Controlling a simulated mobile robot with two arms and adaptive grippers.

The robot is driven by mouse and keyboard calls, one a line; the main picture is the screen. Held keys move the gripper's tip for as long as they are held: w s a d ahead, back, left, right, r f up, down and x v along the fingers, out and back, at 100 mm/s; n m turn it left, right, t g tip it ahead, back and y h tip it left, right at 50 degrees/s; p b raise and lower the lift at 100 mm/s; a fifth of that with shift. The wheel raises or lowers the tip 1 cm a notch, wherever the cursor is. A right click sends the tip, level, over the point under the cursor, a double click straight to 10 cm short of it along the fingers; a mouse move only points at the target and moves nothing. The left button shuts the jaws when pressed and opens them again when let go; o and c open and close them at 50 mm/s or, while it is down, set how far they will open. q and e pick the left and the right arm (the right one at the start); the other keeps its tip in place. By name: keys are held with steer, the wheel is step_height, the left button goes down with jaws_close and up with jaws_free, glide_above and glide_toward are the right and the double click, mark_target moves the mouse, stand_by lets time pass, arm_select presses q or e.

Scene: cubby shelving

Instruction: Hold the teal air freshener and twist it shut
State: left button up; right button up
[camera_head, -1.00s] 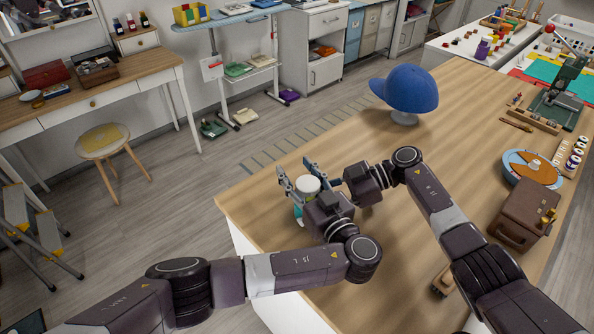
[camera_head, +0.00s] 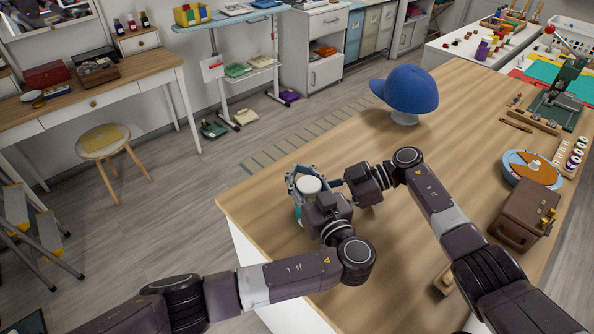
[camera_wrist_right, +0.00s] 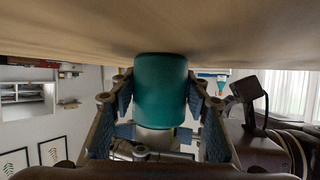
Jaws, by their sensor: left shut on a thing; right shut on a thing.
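The air freshener stands upright near the left edge of the wooden table. Its white cap (camera_head: 310,185) faces up in the head view, and only a sliver of its body shows below. In the right wrist view, the teal body (camera_wrist_right: 160,82) appears upside down against the table. My left gripper (camera_head: 305,179) is shut around the cap from above. My right gripper (camera_wrist_right: 159,95) is shut on the teal body, with a finger on each side. In the head view its fingertips are mostly hidden behind the left gripper.
A blue cap (camera_head: 408,90) sits on a stand farther back on the table (camera_head: 300,270). A brown case (camera_head: 525,212), a round blue-and-orange board (camera_head: 532,168) and a green-based press (camera_head: 557,108) stand at the right. The table's middle is clear.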

arm_select(q)
steer(key=m+h, duration=0.1)
steer(key=d+m+h, duration=0.1)
steer(key=h, duration=0.1)
steer(key=m+t+h, duration=0.1)
steer(key=shift+d+f+h, duration=0.2)
steer(key=shift+d+h, duration=0.1)
jaws_close()
arm_select(e)
steer(key=shift+w+r, duration=0.1)
arm_select(q)
steer(key=m+h, duration=0.1)
steer(key=h, duration=0.1)
steer(key=d+m+h, duration=0.1)
steer(key=m+h, duration=0.1)
steer(key=shift+w+d+h, duration=0.15)
steer(key=shift+d+h, duration=0.05)
steer(key=shift+h, duration=0.2)
steer(key=shift+s+d+m+g+h, duration=0.55)
steer(key=shift+m+g+h, duration=0.9)
steer(key=shift+m+h, duration=0.7)
steer(key=shift+s+d+m+g+h, duration=0.3)
steer(key=shift+d+m+g+h, duration=0.5)
steer(key=shift+m+g+h, duration=1.25)
steer(key=shift+s+d+m+g+h, duration=0.6)
steer(key=shift+m+h, duration=0.9)
steer(key=shift+h, duration=1.3)
steer(key=shift+w+g, duration=0.1)
steer(key=shift+g, duration=0.3)
